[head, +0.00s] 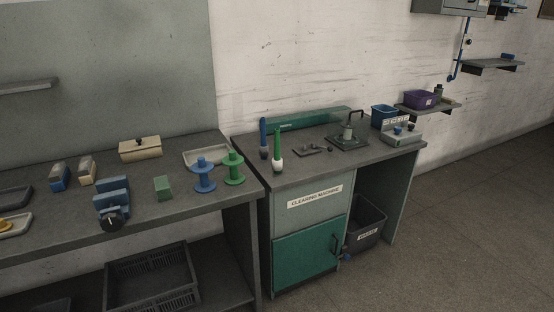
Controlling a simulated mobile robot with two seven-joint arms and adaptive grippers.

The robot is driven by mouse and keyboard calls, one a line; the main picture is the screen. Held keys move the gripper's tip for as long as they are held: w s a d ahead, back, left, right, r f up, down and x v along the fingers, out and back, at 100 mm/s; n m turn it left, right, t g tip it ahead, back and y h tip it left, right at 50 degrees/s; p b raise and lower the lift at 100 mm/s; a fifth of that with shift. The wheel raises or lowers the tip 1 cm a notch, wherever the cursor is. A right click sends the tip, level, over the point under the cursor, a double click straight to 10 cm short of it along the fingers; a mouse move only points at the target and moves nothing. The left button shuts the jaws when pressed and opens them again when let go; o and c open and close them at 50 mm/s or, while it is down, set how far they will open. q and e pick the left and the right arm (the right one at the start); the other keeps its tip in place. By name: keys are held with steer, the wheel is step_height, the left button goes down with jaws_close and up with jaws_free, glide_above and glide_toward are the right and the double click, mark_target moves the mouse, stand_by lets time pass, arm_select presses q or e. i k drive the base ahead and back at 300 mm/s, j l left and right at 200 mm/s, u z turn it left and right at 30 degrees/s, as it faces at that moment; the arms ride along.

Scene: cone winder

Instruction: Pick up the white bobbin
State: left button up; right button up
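I cannot make out an all-white bobbin in the head view. The closest match is a slim upright piece (277,163) with a white lower part and a green upper part, standing at the left of the clearing machine's top. A similar upright piece with a blue upper part (263,135) stands just behind and left of it. A blue flanged spool (204,178) and a green flanged spool (234,168) stand near the right end of the left bench. Neither of my grippers is in view.
The left bench (160,215) also holds a cream box (140,149), a pale tray (206,155) and a green block (162,188). A dark crate (150,280) sits below. The clearing machine (315,200) has a grey bin (366,222) beneath its right side. Floor at right is clear.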

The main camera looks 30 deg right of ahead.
mark_target(276, 160)
steer(key=i+l+z, duration=0.15)
steer(key=i, duration=0.75)
